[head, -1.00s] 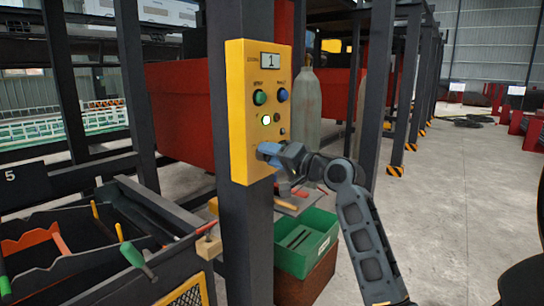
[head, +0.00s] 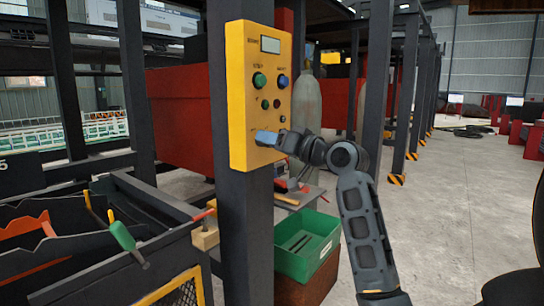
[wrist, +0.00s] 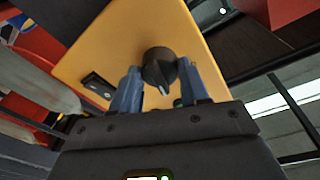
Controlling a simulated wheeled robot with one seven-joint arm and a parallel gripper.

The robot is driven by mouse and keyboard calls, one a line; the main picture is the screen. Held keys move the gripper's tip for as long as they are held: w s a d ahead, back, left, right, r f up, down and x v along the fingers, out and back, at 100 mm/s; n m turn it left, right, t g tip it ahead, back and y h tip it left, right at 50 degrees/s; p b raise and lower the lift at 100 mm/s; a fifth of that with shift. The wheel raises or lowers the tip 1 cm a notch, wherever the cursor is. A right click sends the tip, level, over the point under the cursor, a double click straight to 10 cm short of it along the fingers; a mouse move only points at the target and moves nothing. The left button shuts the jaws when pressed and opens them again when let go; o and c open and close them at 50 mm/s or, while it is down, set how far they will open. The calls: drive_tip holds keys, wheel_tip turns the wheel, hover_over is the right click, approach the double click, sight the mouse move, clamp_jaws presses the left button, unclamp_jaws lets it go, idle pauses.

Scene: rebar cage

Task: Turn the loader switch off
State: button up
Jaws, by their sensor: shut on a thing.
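The yellow control box (head: 238,95) is fixed to a dark post. The loader switch is a black rotary knob (wrist: 158,66) low on the box, seen in the wrist view with its pointer toward the bottom of the picture. In the head view the knob is hidden by my gripper (head: 268,139), which is at the lower part of the box face. In the wrist view my blue-grey fingers (wrist: 159,88) are on either side of the knob, shut on it. The box's display (head: 270,45) is blank, and the small round lamp (head: 265,104) is dark.
Green (head: 259,80) and blue (head: 283,81) buttons sit above on the box. A green bin (head: 305,250) stands below my arm. A tool cart (head: 175,260) stands at the lower left. Open concrete floor (head: 440,220) lies to the right.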

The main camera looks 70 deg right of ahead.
drive_tip(key=shift+d+f+n+t+y+b, duration=0.1)
drive_tip(key=shift+n+t+y+b, duration=0.2)
drive_tip(key=shift+n+b, duration=2.9)
drive_tip(key=shift+f+n+t+y+b, duration=0.15)
drive_tip(key=shift+n+y+b, duration=0.25)
drive_tip(key=shift+n+b, duration=2.8)
drive_tip(key=shift+r+n, duration=0.15)
drive_tip(key=shift+n, duration=0.15)
drive_tip(key=o, duration=1.1)
drive_tip(key=shift+c, duration=0.2)
drive_tip(key=shift+s, duration=0.1)
